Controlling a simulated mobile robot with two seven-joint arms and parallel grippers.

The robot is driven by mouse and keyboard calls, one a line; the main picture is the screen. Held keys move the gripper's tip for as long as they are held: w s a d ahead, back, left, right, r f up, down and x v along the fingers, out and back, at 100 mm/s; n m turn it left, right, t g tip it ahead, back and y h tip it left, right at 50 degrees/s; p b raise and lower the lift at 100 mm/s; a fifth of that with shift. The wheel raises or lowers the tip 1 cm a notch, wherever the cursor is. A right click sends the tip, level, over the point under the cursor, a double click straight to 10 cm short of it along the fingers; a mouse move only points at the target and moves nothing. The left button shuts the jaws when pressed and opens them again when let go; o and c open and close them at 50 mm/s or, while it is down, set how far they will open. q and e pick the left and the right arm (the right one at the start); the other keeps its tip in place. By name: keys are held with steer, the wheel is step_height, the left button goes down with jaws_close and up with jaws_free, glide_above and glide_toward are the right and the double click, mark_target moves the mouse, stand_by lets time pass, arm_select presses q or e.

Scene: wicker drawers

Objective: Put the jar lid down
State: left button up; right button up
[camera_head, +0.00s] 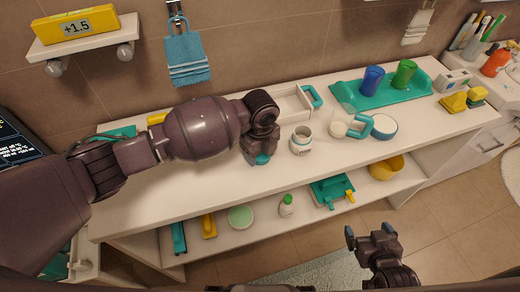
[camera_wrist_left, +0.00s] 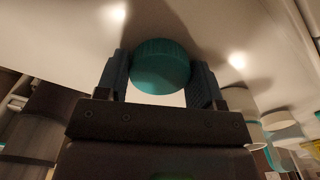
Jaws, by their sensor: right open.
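The teal jar lid (camera_wrist_left: 160,68) sits between the fingers of my left gripper (camera_wrist_left: 160,85) in the left wrist view, with a finger against each side. In the head view my left gripper (camera_head: 261,152) points down over the white counter, and a bit of the teal lid (camera_head: 262,160) shows under it. Whether the lid touches the counter cannot be told. The white open jar (camera_head: 301,146) stands upright just to the right of this gripper. My right gripper (camera_head: 370,233) is open and empty, in front of the counter over the floor.
The long white counter (camera_head: 200,195) has bare room left and front of the jar. Behind stands a white box (camera_head: 290,104) with a teal handle. To the right are a blue-rimmed round container (camera_head: 383,127) and a teal tray (camera_head: 345,98) with cups. A lower shelf holds several items.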

arm_select(q)
steer(key=o, duration=0.3)
steer(key=shift+o, duration=0.2)
steer(key=shift+r, duration=0.1)
step_height(320, 180, up, 13)
steer(key=shift+p, duration=0.35)
